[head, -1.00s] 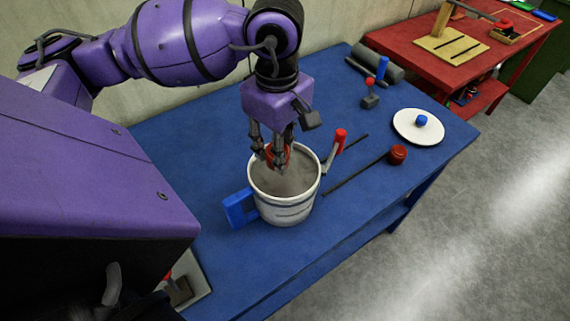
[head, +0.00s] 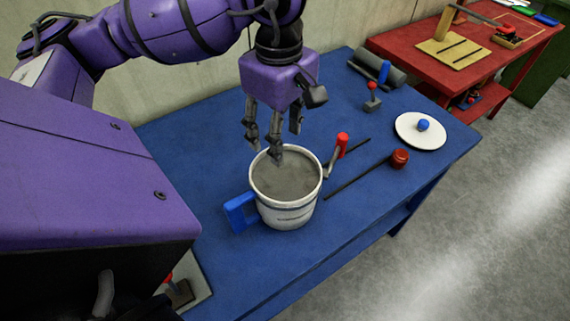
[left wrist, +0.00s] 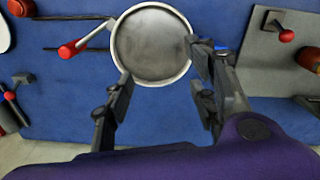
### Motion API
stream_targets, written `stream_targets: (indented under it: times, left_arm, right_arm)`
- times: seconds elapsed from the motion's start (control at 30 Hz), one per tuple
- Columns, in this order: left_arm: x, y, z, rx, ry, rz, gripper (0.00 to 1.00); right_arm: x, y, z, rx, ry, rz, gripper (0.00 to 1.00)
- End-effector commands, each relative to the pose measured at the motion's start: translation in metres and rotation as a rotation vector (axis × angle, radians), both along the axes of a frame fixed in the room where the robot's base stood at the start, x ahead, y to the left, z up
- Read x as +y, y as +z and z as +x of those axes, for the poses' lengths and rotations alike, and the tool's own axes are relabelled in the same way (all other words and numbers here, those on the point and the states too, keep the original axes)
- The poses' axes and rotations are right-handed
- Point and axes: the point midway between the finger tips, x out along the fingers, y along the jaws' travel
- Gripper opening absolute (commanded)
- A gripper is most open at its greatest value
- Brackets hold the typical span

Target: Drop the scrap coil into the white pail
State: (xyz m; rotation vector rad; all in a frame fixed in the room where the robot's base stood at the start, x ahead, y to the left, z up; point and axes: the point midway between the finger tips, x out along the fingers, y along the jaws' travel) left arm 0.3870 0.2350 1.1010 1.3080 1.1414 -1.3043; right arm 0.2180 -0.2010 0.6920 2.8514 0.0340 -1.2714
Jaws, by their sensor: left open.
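The white pail (head: 288,213) stands upright on the blue table, and I see down into its grey inside. My left gripper (head: 272,142) is open above the pail's back rim, with nothing between its fingers. In the left wrist view the open fingers (left wrist: 160,68) reach toward the near side of the round pail (left wrist: 150,83). The scrap coil is not visible in either present view. The pail's inside looks plain grey, and part of it is hidden by its near wall in the head view. My right gripper is not in view.
A blue block-like piece (head: 238,212) is at the pail's left side. A white disc with a blue knob (head: 421,136) lies farther right. The table's front edge is clear.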

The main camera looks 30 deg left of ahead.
Motion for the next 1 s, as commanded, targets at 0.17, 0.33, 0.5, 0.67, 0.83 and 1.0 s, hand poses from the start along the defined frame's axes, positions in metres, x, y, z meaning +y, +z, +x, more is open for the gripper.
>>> stream_targets:
  times: [0.17, 0.33, 0.5, 0.67, 0.83, 1.0]
  left_arm:
    - [0.000, 0.039, 0.001, -0.005, 0.001, 0.000, 0.52]
    - [0.000, 0.063, 0.001, -0.002, 0.001, 0.001, 0.52]
    - [0.000, 0.072, 0.000, 0.000, 0.001, 0.001, 0.52]
    - [0.000, 0.072, 0.000, 0.001, 0.001, 0.001, 0.52]
    - [0.000, 0.072, 0.000, 0.001, 0.001, 0.001, 0.52]
    - [0.000, 0.072, 0.000, 0.000, 0.000, 0.001, 0.52]
  right_arm:
    - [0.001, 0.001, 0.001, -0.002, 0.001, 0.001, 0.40]
    - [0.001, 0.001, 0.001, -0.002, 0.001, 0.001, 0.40]
    - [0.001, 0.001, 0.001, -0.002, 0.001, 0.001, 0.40]
    - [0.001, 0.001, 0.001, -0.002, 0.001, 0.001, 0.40]
    - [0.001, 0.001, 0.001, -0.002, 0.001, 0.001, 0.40]
    - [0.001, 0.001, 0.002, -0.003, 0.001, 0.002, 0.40]
